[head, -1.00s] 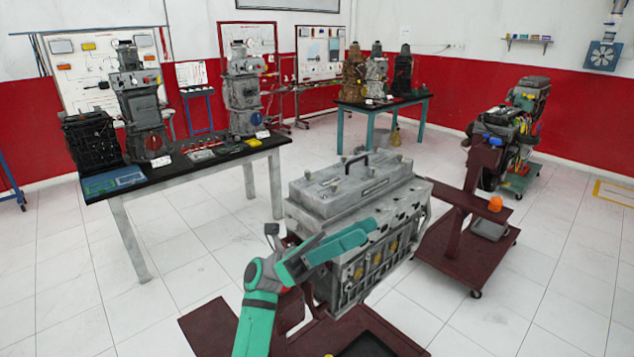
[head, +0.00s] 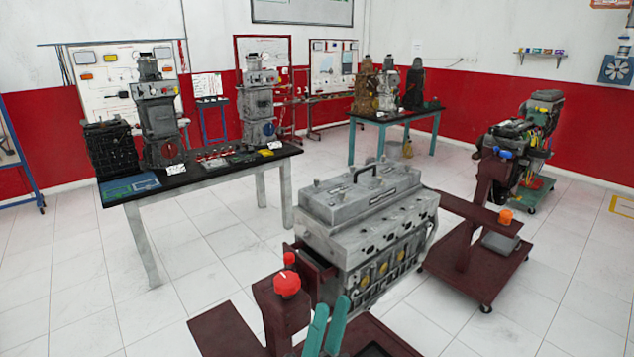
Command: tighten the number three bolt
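A grey engine block (head: 375,225) with a bolted cover and a black handle (head: 376,172) on top sits upright on a dark red stand in the head view. Several small bolt heads or knobs stand on the cover, one of them near its left front (head: 333,200). No numbers are readable, so I cannot tell which bolt is number three. Two narrow teal bars (head: 327,328) of my arm's end, where my gripper seems to be, rise from the bottom edge in front of the engine. They appear apart from the bolts. I cannot tell the finger opening or any tool.
A red knob (head: 287,285) tops the stand's post at the near left. A black-topped table (head: 200,172) with engine parts stands to the left. Another dark red stand (head: 480,262) with an orange knob (head: 505,216) is at the right. White tiled floor lies open between them.

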